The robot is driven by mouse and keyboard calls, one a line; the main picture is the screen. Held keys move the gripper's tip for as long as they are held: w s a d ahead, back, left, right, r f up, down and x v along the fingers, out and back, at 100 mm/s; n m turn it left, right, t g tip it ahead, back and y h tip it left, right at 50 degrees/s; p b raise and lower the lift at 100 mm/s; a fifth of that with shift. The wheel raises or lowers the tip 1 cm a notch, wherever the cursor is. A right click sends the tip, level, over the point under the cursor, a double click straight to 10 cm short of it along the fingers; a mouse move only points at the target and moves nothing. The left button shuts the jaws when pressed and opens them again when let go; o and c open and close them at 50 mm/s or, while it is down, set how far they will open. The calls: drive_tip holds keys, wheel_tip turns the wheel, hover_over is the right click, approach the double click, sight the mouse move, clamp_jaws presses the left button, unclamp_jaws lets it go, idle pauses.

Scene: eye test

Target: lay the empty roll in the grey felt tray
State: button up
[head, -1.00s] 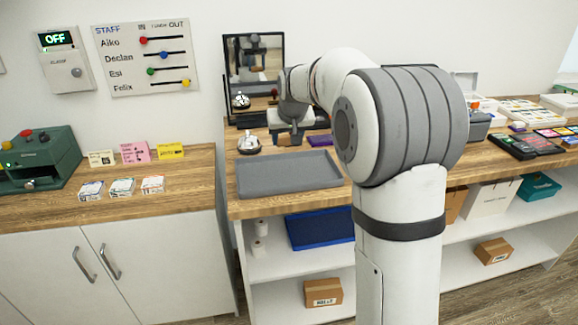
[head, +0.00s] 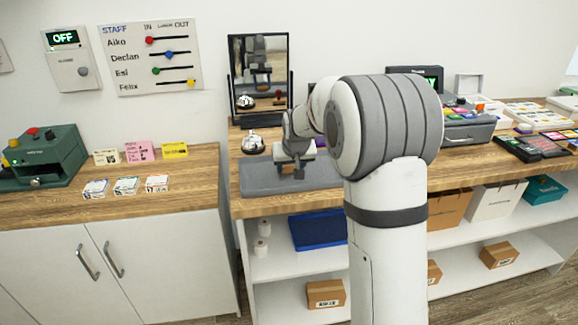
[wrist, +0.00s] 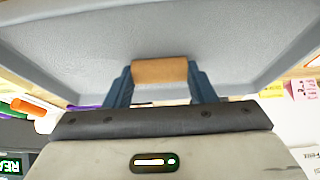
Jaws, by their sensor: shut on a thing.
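The empty roll (wrist: 160,71) is a short brown cardboard tube. In the wrist view it lies crosswise between the two blue fingers of my gripper (wrist: 161,80), which is shut on it. The grey felt tray (head: 258,177) lies on the wooden counter in the head view. My gripper (head: 291,172) is over the tray, pointing down. The tray's felt floor (wrist: 90,48) fills much of the wrist view behind the roll. I cannot tell whether the roll touches the felt. In the head view I cannot make out the roll clearly.
A silver bell (head: 252,142) stands behind the tray, in front of a mirror (head: 259,70). A grey case (head: 470,128) and several cards are to the right.

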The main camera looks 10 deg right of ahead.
drive_tip(key=o, duration=1)
drive_tip(key=shift+f, duration=0.1)
drive_tip(key=shift+r, duration=0.3)
drive_tip(key=v, duration=1.2)
drive_tip(key=s+f+g, duration=0.1)
drive_tip(key=s+f, duration=0.2)
drive_tip(key=s, duration=0.7)
drive_tip(key=s+f+g, duration=0.1)
drive_tip(key=s+f, duration=0.2)
drive_tip(key=s, duration=0.8)
drive_tip(key=s+f+g, duration=0.1)
drive_tip(key=s+f, duration=0.1)
drive_tip(key=s, duration=0.8)
drive_tip(key=shift+s+f+g, duration=0.2)
drive_tip(key=shift+f+g, duration=0.2)
